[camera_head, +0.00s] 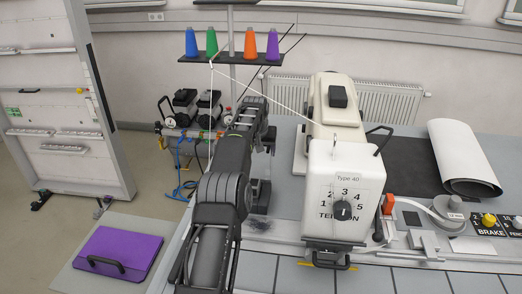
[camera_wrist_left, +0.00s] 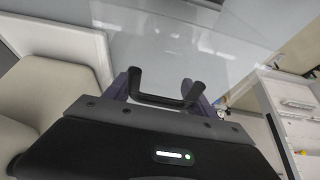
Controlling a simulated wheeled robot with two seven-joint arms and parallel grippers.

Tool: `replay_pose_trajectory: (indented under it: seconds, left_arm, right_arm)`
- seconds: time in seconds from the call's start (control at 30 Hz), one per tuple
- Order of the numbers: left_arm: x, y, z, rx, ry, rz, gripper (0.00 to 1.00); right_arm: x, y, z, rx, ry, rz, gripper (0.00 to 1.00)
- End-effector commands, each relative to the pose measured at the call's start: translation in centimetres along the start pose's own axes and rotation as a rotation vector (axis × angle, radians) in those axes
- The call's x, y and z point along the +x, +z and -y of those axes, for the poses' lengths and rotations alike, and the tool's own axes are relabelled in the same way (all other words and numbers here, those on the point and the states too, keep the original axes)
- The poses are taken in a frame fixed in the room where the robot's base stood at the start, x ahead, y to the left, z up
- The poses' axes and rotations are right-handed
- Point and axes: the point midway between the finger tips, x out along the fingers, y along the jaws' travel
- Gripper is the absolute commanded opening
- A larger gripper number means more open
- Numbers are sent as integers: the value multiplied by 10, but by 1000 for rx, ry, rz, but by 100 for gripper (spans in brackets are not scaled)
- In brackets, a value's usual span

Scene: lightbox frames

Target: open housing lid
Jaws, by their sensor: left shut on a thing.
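My left gripper (camera_head: 259,195) is a dark shape beside the machine, partly hidden by my arm. In the left wrist view the left gripper (camera_wrist_left: 160,92) is closed around a black U-shaped handle (camera_wrist_left: 162,101). I cannot tell the lid's outline or which part carries this handle. My right gripper is not in view.
Thread cones in several colours, including a green one (camera_head: 211,42), stand on a rack (camera_head: 231,59) behind my arm. A purple case (camera_head: 119,252) lies at the lower left. A white roll (camera_head: 462,160) lies on the bench at right.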

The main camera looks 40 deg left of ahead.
Motion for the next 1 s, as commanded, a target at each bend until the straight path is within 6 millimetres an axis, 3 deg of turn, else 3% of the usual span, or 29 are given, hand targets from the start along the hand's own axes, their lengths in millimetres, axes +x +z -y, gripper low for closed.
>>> replay_pose_trajectory:
  seconds: [0.03,0.8,0.83,1.0]
  left_arm:
    - [11,12,-4,2,5,34,0]
    - [11,12,-4,2,5,34,0]
    - [11,12,-4,2,5,34,66]
    - [9,11,-3,2,4,29,73]
  right_arm:
    - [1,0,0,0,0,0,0]
    - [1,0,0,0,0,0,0]
    - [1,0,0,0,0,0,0]
    - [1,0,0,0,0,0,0]
